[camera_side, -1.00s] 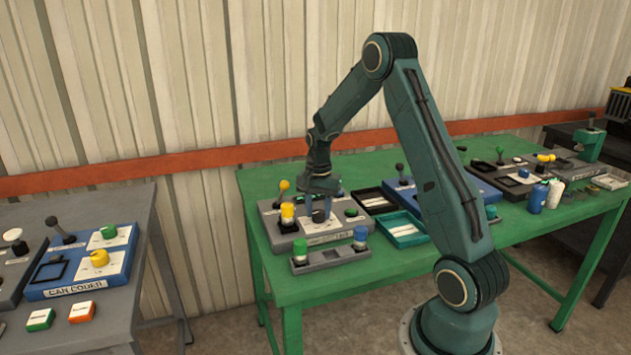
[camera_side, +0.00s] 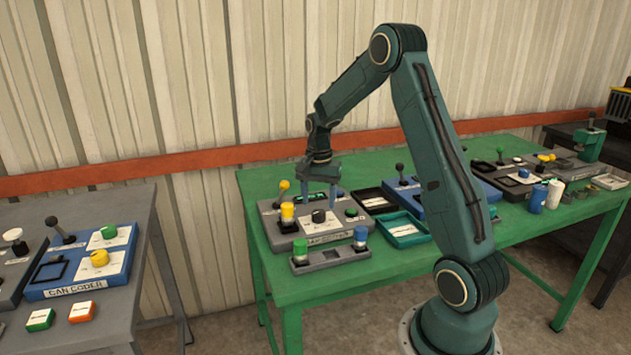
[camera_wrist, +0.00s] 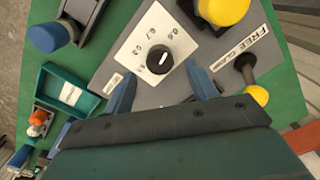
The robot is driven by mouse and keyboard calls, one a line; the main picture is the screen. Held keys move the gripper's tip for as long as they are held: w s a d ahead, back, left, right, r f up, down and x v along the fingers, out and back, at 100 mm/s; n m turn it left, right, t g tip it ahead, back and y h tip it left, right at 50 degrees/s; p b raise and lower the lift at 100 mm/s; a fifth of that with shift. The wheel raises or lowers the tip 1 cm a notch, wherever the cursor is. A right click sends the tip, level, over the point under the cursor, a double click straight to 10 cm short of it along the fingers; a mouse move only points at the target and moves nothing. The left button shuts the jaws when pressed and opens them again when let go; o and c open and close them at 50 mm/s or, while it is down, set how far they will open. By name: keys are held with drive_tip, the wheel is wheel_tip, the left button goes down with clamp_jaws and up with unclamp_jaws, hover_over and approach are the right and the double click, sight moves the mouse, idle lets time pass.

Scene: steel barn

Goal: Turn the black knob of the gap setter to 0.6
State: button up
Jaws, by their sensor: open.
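The black knob (camera_wrist: 160,60) sits on a pale dial plate (camera_wrist: 130,55) with small printed numbers. A short white mark on the knob points toward the upper right in the wrist view, roughly toward the figures there; the exact setting is too small to read. In the side view the knob (camera_side: 318,216) stands on the grey panel box (camera_side: 352,228). My gripper (camera_side: 320,198) is above the knob, with its fingers apart and empty. In the wrist view the two blue fingertips of my gripper (camera_wrist: 162,86) lie below the knob on either side, clear of it.
On the same box are a yellow button (camera_side: 287,211), a yellow-tipped lever (camera_side: 283,187) and a green button (camera_side: 351,212). A grey block with green and blue knobs (camera_side: 328,260) stands in front. A teal tray (camera_side: 402,240) lies to the right.

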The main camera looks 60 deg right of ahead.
sight(317, 214)
wheel_tip(317, 214, up, 10)
drive_tip(key=shift+r, duration=0.15)
idle(0.3)
drive_tip(key=s+a+r+n+t, duration=0.1)
drive_tip(key=s+a+r+n, duration=0.25)
drive_tip(key=a, duration=0.45)
drive_tip(key=s+a+r+n+t, duration=0.1)
drive_tip(key=s+a+r+n, duration=0.3)
drive_tip(key=a, duration=0.4)
drive_tip(key=s+a+n+t, duration=0.3)
drive_tip(key=s+a+n, duration=0.5)
drive_tip(key=s+a, duration=0.2)
drive_tip(key=shift+s+a+f+t, duration=0.3)
drive_tip(key=shift+s+a, duration=0.1)
drive_tip(key=shift+s, duration=0.7)
